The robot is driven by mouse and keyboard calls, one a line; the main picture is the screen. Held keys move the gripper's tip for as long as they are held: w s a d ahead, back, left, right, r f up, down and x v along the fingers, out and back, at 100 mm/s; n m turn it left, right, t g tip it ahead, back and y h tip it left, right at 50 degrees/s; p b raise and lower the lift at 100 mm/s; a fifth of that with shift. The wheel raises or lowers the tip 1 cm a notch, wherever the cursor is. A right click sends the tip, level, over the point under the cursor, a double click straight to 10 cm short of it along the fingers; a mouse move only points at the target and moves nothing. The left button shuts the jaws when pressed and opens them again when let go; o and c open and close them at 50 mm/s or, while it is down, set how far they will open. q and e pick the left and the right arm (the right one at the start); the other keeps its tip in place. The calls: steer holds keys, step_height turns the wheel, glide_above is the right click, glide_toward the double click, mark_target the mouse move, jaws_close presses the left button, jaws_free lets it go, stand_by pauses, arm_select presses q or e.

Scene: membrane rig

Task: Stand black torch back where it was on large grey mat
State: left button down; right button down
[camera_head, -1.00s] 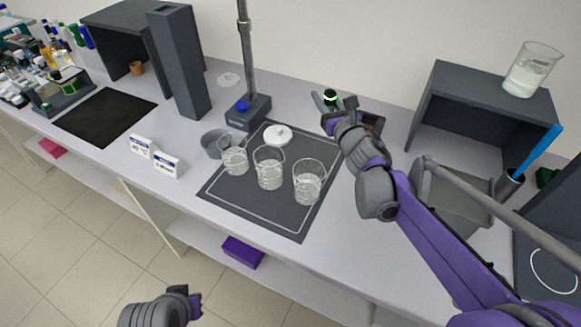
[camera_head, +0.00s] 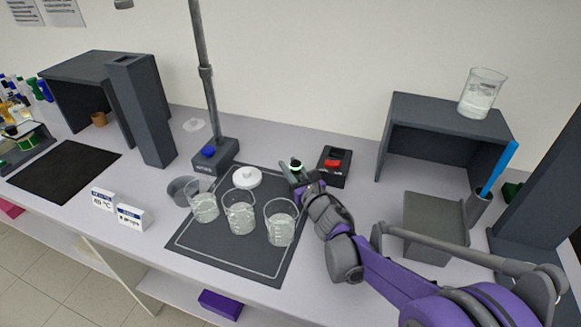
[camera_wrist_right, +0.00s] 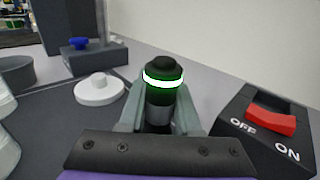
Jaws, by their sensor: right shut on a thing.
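The black torch (camera_head: 296,164), with a lit white-green ring near its top, stands upright in my right gripper (camera_head: 297,175). In the right wrist view the torch (camera_wrist_right: 163,88) sits between the two grey fingers of the right gripper (camera_wrist_right: 160,112), which are shut on it. The large grey mat (camera_head: 212,238) has a pale outline and lies in the middle of the bench. The torch is at the mat's back right corner; its base is hidden, so I cannot tell whether it touches the mat. My left gripper is not in view.
Several beakers, one of them (camera_head: 281,226) near my right arm, stand on the mat. A white lidded dish (camera_head: 246,178) is left of the torch. A switch box (camera_head: 334,166) with a red rocker is close on the right. A stand (camera_head: 213,153) rises behind.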

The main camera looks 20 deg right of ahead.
steer(key=shift+f, duration=0.1)
steer(key=c, duration=0.6)
jaws_free()
steer(key=shift+s+r, duration=0.1)
steer(key=shift+r, duration=0.1)
steer(key=s, duration=0.4)
steer(key=s+d, duration=0.1)
steer(key=s, duration=0.2)
steer(key=s+d, duration=0.1)
steer(key=s, duration=0.3)
steer(key=shift+s+d, duration=0.15)
steer(key=shift+s, duration=0.2)
steer(key=shift+f, duration=0.1)
